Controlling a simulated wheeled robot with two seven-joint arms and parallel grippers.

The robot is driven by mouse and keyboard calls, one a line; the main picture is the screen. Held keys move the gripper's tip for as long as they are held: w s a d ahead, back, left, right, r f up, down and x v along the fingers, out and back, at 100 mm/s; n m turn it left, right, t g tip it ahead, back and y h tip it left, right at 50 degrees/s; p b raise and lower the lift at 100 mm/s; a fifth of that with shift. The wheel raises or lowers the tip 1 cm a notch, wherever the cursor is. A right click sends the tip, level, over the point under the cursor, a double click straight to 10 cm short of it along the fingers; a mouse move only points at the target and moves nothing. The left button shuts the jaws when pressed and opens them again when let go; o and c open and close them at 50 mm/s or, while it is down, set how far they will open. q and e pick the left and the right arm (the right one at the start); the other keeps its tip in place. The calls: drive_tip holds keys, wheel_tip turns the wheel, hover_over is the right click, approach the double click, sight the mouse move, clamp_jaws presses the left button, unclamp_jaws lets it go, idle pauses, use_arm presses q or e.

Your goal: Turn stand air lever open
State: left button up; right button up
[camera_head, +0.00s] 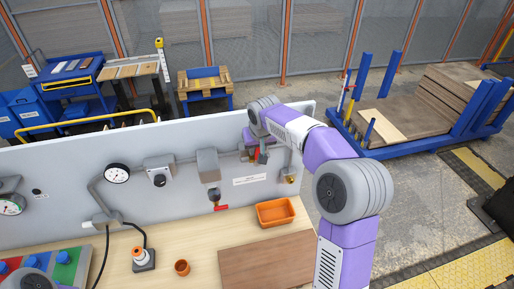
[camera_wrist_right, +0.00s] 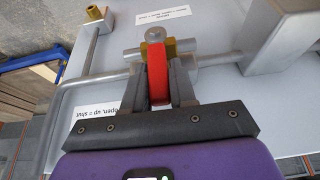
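The red air lever (camera_wrist_right: 157,75) sits on a brass valve body (camera_wrist_right: 154,36) on a grey pipe. In the right wrist view it runs from the brass body back between my right gripper's fingers (camera_wrist_right: 160,82). Both fingers lie close against its sides, and the gripper looks shut on it. In the head view my right gripper (camera_head: 259,152) is at the panel, with a bit of red showing there; my wrist hides most of the lever. My left gripper is not in view; only part of my left arm shows at the bottom left corner.
The grey panel (camera_head: 120,160) carries gauges, a switch box and a second red-handled valve (camera_head: 220,207). A partly cut-off label (camera_wrist_right: 93,122) reads "open, up = shut". An orange bin (camera_head: 275,212), a small orange cup (camera_head: 182,267) and a brown board (camera_head: 265,262) lie on the bench.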

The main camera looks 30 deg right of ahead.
clamp_jaws()
drive_tip(key=shift+a, duration=0.1)
drive_tip(key=shift+w+a+f+n+g+h+b, duration=0.2)
drive_tip(key=shift+a+h+b, duration=0.3)
drive_tip(key=shift+h, duration=0.55)
drive_tip(key=shift+w+a+f+n+g+h+b, duration=0.15)
drive_tip(key=shift+a+n+h+b, duration=0.15)
drive_tip(key=shift+a+h, duration=0.6)
drive_tip(key=shift+w+a+f+n+g+h+b, duration=0.15)
drive_tip(key=shift+a+h+b, duration=0.25)
drive_tip(key=shift+h, duration=0.85)
drive_tip(key=shift+f, duration=0.1)
drive_tip(key=o, duration=0.7)
unclamp_jaws()
drive_tip(key=shift+s, duration=0.1)
